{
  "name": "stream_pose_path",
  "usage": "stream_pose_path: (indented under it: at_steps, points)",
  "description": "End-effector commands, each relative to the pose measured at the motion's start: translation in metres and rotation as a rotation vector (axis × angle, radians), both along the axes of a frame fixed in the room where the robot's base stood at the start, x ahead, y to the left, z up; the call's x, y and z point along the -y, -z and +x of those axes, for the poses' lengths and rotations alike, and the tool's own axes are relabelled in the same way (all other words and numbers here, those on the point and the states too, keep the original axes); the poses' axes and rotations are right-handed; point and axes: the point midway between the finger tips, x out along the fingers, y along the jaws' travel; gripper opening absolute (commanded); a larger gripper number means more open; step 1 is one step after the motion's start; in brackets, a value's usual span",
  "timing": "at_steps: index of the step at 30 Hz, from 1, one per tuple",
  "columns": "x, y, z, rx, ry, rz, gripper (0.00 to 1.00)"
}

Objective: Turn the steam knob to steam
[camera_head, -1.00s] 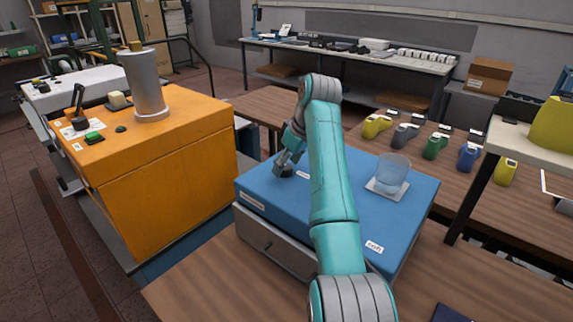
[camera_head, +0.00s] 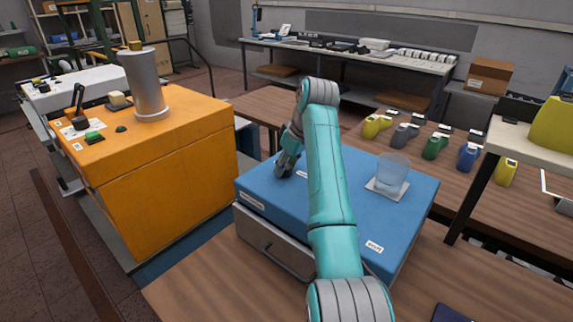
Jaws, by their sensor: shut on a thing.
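The blue steam box (camera_head: 262,196) stands on the brown table with a grey drawer front (camera_head: 270,247) below its top. My teal arm reaches over it. My gripper (camera_head: 284,172) points down at the left part of the blue top, shut on the small dark steam knob there. The knob is almost wholly hidden by the fingers, so its pointing direction cannot be told. White labels lie on the blue top, one partly beside the gripper and one near the front right corner (camera_head: 374,246).
A clear glass vessel (camera_head: 393,172) on a white pad stands on the right of the blue top. An orange machine (camera_head: 180,150) with a grey cylinder (camera_head: 146,85) stands to the left. Several coloured shoe lasts (camera_head: 434,146) stand on the table at the right.

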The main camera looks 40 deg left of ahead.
Motion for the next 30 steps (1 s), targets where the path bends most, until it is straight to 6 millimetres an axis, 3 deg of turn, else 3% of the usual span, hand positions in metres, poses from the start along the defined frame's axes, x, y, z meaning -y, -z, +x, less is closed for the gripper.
stream_pose_path:
  at_steps: [8,30]
  points:
    - [-0.0009,0.0001,-0.0016,0.002,0.172,0.001,0.07]
    - [-0.0027,-0.0002,-0.0039,0.001,0.872,0.000,0.07]
